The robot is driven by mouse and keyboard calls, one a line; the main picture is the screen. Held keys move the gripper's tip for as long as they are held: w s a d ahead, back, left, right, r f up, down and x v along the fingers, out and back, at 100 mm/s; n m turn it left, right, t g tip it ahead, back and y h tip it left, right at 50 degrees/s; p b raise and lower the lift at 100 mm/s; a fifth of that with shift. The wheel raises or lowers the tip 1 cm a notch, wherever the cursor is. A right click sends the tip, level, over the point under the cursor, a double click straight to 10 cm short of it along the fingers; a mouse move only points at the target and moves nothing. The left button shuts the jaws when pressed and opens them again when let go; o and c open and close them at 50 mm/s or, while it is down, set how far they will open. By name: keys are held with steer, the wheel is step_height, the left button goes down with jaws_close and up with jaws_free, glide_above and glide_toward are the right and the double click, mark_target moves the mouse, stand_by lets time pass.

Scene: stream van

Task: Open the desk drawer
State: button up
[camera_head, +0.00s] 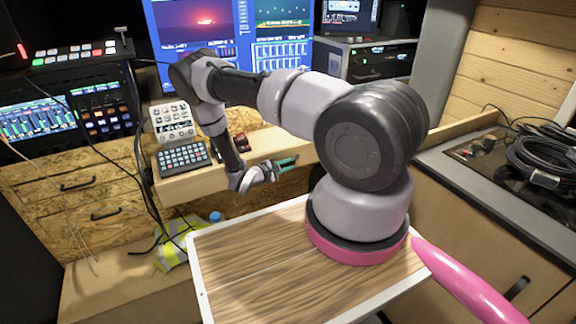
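My gripper (286,172) is in the middle of the head view, pointing right, with its two teal fingers apart and nothing seen between them. It is beside the front edge of the wooden desk (212,180). Two drawer fronts of speckled board show at the left, an upper one (50,188) and a lower one (75,220). My gripper is well to the right of both handles. My arm hides part of the desk's front.
Black cables (140,165) hang between the drawers and the desk. A yellow vest (172,257) lies low at the left. A cabinet with coiled cables (545,150) stands at the right.

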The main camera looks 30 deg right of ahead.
steer(key=shift+d, duration=0.1)
jaws_close()
steer(key=shift+f, duration=0.1)
stand_by(1.3)
